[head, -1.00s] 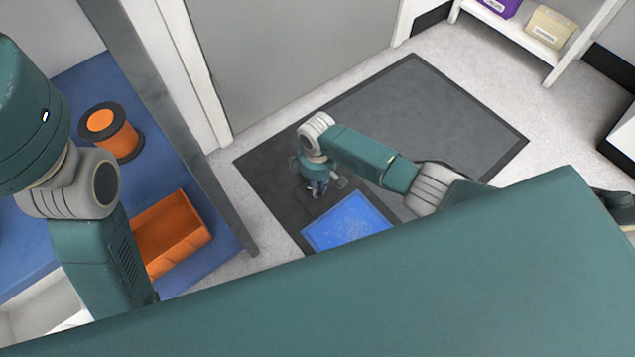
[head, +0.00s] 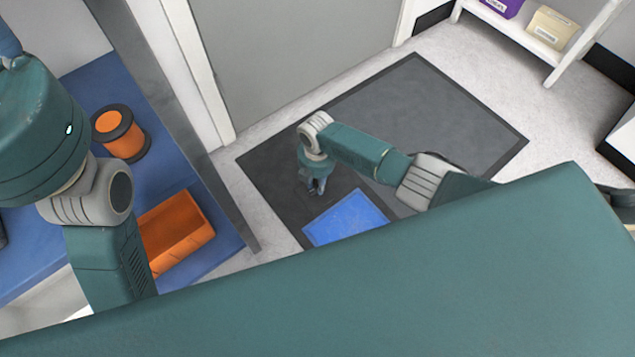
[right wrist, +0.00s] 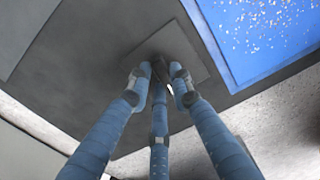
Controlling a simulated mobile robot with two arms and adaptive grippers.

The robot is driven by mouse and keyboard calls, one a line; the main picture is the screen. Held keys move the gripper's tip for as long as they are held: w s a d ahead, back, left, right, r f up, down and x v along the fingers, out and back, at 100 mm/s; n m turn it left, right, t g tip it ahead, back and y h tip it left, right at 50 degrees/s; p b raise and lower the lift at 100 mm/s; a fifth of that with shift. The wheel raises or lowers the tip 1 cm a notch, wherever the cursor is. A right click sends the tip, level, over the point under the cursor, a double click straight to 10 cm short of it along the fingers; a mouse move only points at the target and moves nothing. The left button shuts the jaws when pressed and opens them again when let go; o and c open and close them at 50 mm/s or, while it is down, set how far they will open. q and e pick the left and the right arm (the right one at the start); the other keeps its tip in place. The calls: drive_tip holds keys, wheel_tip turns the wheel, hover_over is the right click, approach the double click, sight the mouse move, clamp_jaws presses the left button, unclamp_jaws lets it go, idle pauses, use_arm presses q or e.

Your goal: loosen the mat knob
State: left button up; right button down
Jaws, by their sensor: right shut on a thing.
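The mat knob (right wrist: 160,70) is a small dark piece between the fingertips of my right gripper (right wrist: 160,82) in the right wrist view. The three blue fingers close in around it, and they hide most of it. It stands at a square dark plate (right wrist: 194,50) on the dark grey mat. In the head view my right gripper (head: 317,187) points down at the mat (head: 430,105), left of the blue pad; the knob cannot be made out there.
The blue pad (head: 345,218), strewn with pale specks, lies beside the gripper. At left, a blue surface (head: 165,165) holds an orange spool (head: 118,130) and an orange bin (head: 178,232). A white shelf (head: 530,35) stands at upper right. Much of the mat is clear.

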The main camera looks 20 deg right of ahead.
sight(317, 186)
drive_tip(key=shift+a+n, duration=0.1)
drive_tip(key=shift+n, duration=0.5)
drive_tip(key=c, duration=1.5)
unclamp_jaws()
drive_tip(key=shift+c, duration=0.2)
wheel_tip(317, 186, up, 12)
